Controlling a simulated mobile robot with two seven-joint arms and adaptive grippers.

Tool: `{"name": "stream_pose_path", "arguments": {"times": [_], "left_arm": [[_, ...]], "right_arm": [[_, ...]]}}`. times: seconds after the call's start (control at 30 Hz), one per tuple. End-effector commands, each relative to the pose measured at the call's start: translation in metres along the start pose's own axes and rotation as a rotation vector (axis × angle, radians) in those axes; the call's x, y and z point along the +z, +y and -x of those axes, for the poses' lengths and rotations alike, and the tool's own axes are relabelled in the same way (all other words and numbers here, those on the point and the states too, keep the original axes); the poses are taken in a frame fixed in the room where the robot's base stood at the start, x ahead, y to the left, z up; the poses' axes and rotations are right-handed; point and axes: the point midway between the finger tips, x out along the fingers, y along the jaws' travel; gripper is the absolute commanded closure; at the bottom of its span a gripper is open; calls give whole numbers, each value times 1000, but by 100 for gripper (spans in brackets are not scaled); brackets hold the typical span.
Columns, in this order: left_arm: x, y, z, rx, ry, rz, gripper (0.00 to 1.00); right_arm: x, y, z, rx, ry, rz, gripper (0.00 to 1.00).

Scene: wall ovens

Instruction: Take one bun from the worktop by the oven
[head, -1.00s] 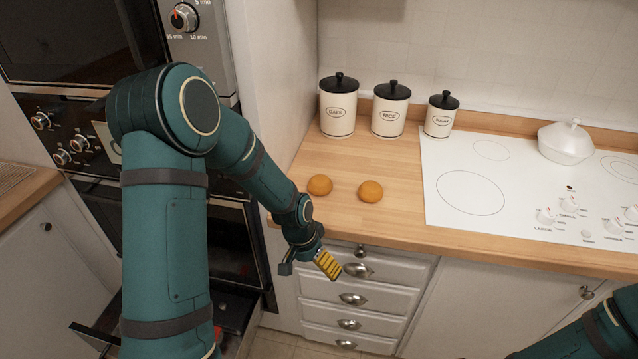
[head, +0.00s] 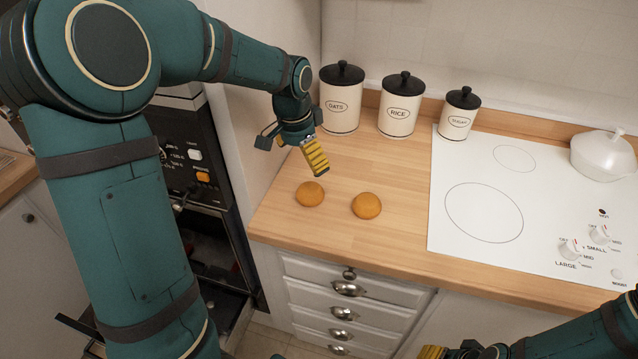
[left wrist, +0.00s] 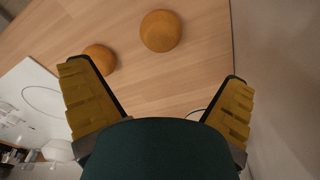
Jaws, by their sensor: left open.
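Two round brown buns lie on the wooden worktop (head: 275,222): a left bun (head: 310,194) and a right bun (head: 367,206), a small gap apart. My left gripper (head: 291,150) is open and empty, held above the worktop behind the left bun. In the left wrist view my spread fingers (left wrist: 160,105) show with one bun (left wrist: 161,31) beyond the gap between them and the other bun (left wrist: 100,59) close to the left finger. My right gripper (head: 450,352) shows only in part at the bottom edge of the head view.
Canisters marked oats (head: 340,105), rice (head: 398,112) and sugar (head: 458,118) stand along the back wall. A white hob (head: 520,220) with a lidded pot (head: 603,156) is on the right. The oven (head: 190,165) is on the left, beside a white side panel (head: 235,110).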

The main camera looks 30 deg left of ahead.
Motion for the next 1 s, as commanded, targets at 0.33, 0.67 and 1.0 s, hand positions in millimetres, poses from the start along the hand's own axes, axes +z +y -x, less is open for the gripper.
{"name": "stream_pose_path", "arguments": {"times": [0.33,0.67,1.0], "left_arm": [[1,0,-63,2,-5,0,0],[-1,-1,-86,1,-2,1,0],[-8,-4,-129,2,-4,1,0]], "right_arm": [[5,5,-12,-1,-11,3,53],[4,6,-16,-1,-8,3,53],[3,10,-28,-1,-3,4,53]]}}
